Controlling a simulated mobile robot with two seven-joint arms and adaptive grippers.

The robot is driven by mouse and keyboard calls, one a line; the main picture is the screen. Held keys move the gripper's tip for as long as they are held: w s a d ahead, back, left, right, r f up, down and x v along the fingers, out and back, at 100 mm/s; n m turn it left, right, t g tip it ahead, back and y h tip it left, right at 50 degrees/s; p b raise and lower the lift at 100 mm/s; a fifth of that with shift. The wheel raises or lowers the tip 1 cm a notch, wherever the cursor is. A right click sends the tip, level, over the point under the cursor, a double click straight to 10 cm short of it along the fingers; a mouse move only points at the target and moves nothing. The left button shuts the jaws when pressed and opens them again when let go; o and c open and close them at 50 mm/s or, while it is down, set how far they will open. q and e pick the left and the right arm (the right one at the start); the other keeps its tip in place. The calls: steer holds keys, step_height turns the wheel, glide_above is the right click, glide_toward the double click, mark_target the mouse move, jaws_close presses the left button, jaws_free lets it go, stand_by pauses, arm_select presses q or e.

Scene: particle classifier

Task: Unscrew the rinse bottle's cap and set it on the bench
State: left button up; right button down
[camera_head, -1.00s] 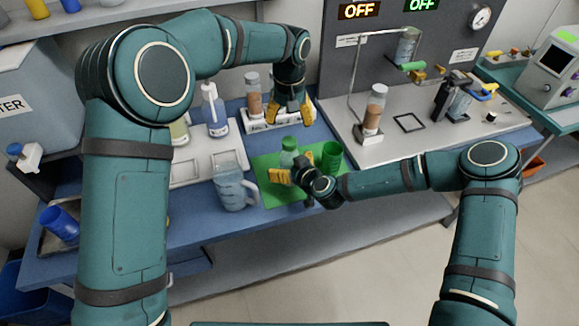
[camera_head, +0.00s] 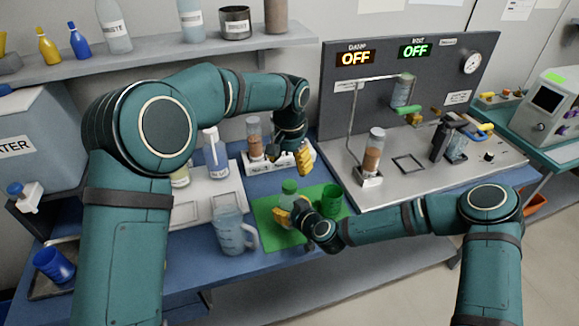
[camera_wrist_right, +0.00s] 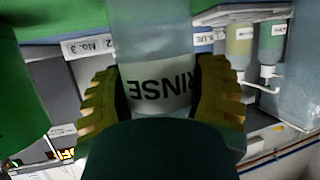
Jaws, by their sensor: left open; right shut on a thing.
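The rinse bottle (camera_head: 287,200) stands on a green mat (camera_head: 263,208) in the head view, with its green cap (camera_head: 289,187) on top. In the right wrist view the bottle's body (camera_wrist_right: 155,45) shows a "RINSE" label that appears upside down. My right gripper (camera_head: 284,217) is shut on the bottle's body, with one yellow finger on either side in the wrist view (camera_wrist_right: 160,98). My left gripper (camera_head: 300,160) is open and empty. It is above and slightly right of the cap, apart from it, its fingers pointing down.
A clear jug (camera_head: 231,232) stands left of the mat. Behind my left gripper is a rack with a brown-filled vial (camera_head: 254,138). Another vial (camera_head: 373,152) stands on the panel's base.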

mark_target(289, 184)
arm_select(q)
steer(key=m, duration=2.1)
steer(key=shift+m, duration=0.4)
steer(key=m, duration=0.7)
steer(key=shift+m, duration=0.4)
steer(key=shift+f+m, duration=0.25)
steer(key=shift+m, duration=0.05)
step_height(289, 184, down, 8)
steer(key=shift+r, duration=0.25)
